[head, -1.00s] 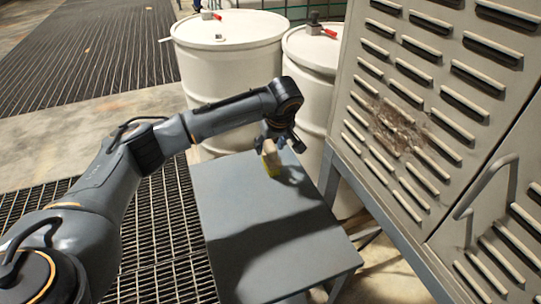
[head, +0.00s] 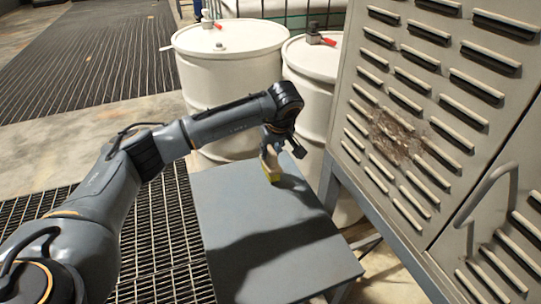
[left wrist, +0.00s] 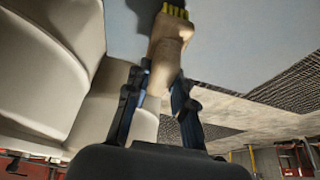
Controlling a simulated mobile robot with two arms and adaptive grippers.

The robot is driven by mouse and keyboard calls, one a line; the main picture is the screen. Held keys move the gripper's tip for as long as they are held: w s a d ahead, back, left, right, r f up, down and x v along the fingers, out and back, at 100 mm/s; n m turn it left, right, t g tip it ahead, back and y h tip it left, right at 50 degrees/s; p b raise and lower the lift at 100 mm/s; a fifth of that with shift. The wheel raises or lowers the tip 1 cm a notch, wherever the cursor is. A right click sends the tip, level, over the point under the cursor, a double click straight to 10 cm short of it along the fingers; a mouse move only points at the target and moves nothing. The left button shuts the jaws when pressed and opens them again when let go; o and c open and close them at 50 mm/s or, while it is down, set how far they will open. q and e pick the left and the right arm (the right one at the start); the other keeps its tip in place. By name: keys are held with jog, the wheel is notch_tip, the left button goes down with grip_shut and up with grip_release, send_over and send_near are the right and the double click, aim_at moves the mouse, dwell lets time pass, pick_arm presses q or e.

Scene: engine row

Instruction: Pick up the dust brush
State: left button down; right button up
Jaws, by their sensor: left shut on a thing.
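The dust brush (head: 270,165) has a tan body and yellow bristles. It is upright, bristles down, over the far part of a small grey table (head: 240,215). I cannot tell whether the bristles touch the top. My left gripper (head: 274,146) is shut on the brush's upper part from above. In the left wrist view the brush (left wrist: 170,42) sticks out from between the dark fingers of the left gripper (left wrist: 160,88), its bristles pointing away toward the grey surface. The fingers hide part of the handle. My right gripper is not in view.
Two white drums (head: 228,75) (head: 312,85) stand just behind the table. A grey louvred cabinet (head: 420,150) with a handle rises close on the right. Dark floor grating (head: 165,230) lies left of the table. The rest of the tabletop is clear.

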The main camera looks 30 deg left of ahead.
pick_arm(q)
jog(key=s+d+r+b, duration=0.2)
jog(key=s+d+r, duration=0.2)
jog(key=s+r, duration=0.8)
jog(key=shift+s+d, duration=0.15)
jog(key=shift+s, duration=0.5)
